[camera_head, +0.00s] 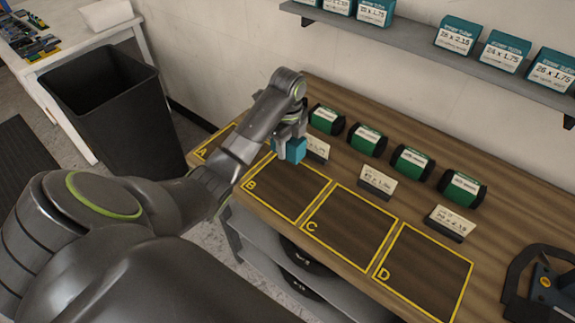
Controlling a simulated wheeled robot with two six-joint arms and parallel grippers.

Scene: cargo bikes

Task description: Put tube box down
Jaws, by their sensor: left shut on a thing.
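My left gripper (290,136) is shut on a teal tube box (291,150). It holds the box over the far edge of the yellow-outlined area B (286,190) on the wooden bench. I cannot tell whether the box touches the bench. My left arm hides part of area A (207,151). Areas C (350,226) and D (425,271) are outlined in yellow and empty. My right gripper is not in view.
Several green-and-black rolls (367,140) stand along the back of the bench. Small label cards (378,182) stand in front of them. A wall shelf (430,48) holds more teal boxes. A black bin (108,110) is at left, a dark tool (545,283) at right.

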